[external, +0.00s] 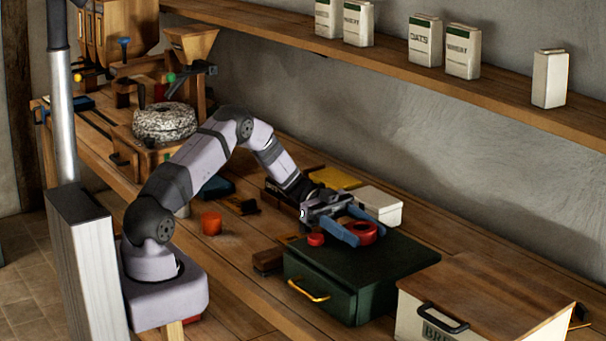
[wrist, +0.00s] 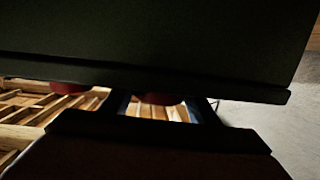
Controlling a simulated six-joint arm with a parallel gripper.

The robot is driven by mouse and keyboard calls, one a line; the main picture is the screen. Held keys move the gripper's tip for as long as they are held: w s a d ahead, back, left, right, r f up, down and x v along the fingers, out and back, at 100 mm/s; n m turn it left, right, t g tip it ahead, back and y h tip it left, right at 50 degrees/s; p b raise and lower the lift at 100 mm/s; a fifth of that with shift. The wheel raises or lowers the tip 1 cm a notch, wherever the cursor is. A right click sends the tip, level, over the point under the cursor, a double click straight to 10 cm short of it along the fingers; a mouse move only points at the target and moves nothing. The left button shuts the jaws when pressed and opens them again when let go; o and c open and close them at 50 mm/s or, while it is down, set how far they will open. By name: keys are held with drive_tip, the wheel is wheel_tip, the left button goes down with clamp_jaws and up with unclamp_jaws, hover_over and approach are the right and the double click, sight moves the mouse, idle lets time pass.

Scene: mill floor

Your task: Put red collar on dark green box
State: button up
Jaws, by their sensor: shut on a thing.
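The red collar (external: 366,238) is a ring with a dark hole in the external view. My gripper (external: 358,232) has its blue fingers shut on it, over the top of the dark green box (external: 398,262). I cannot tell whether the collar touches the lid. The box has a brass handle (external: 309,290) on its front. In the wrist view a red patch (wrist: 160,99) shows between the dark fingers, mostly hidden behind a large dark surface.
A smaller red piece (external: 316,239) is at the box's back left edge. A cream bin with a wooden lid (external: 490,295) stands at the right. A white box (external: 380,205) and yellow item (external: 335,178) lie behind.

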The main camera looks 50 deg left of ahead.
drive_tip(key=shift+f, duration=0.15)
drive_tip(key=o, duration=1.2)
drive_tip(key=shift+s+a+r+b, duration=0.15)
drive_tip(key=shift+a+r+b, duration=0.4)
drive_tip(key=shift+a, duration=1.45)
drive_tip(key=shift+s+a+r+b, duration=0.15)
drive_tip(key=shift+a+b, duration=0.75)
drive_tip(key=shift+a, duration=1.05)
drive_tip(key=shift+s+a+r+b, duration=0.15)
drive_tip(key=shift+a+r+b, duration=0.4)
drive_tip(key=shift+a, duration=1.45)
drive_tip(key=shift+f, duration=0.2)
